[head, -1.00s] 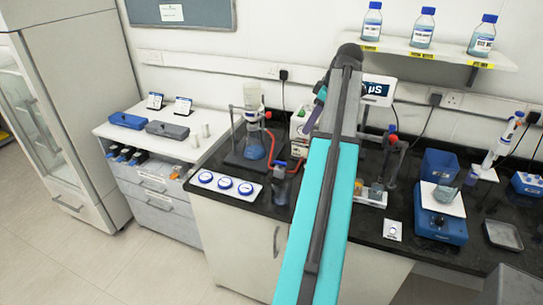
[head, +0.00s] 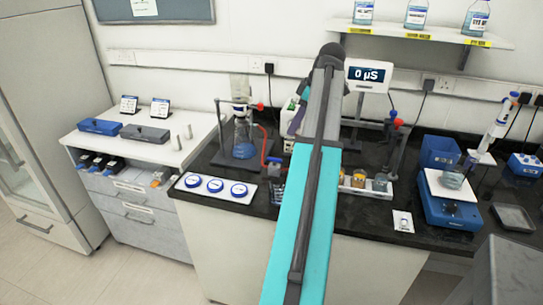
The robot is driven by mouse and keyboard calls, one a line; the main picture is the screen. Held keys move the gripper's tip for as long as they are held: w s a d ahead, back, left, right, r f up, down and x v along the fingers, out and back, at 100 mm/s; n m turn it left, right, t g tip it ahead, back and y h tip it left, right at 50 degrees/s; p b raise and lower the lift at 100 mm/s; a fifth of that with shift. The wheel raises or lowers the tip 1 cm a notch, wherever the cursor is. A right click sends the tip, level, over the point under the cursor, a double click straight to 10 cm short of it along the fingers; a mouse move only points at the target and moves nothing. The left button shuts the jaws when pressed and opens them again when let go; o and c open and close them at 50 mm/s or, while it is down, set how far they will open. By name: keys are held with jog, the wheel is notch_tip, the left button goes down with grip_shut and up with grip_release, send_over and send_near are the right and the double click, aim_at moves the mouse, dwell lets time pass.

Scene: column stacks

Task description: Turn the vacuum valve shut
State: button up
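A filter flask (head: 243,140) with blue liquid stands clamped on a dark stand at the left end of the black bench. A red tube (head: 266,150) runs down from it toward a dark bottle (head: 278,190), partly hidden by my arm.
A white panel with three round blue-rimmed discs (head: 215,188) lies at the bench's front left edge. A conductivity display (head: 368,75) reads 0 µS. Small jars in a rack (head: 367,188), a blue balance (head: 447,209) and a bottle shelf (head: 425,36) are to the right.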

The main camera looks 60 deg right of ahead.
jog(key=shift+w+a, duration=0.15)
jog(key=shift+w, duration=0.05)
jog(key=p, duration=0.3)
send_near(277, 159)
jog(key=shift+w+x, duration=0.2)
jog(key=shift+x, duration=1.75)
jog(key=shift+w+x, duration=0.25)
jog(key=shift+x, duration=1.7)
jog(key=shift+r, duration=0.2)
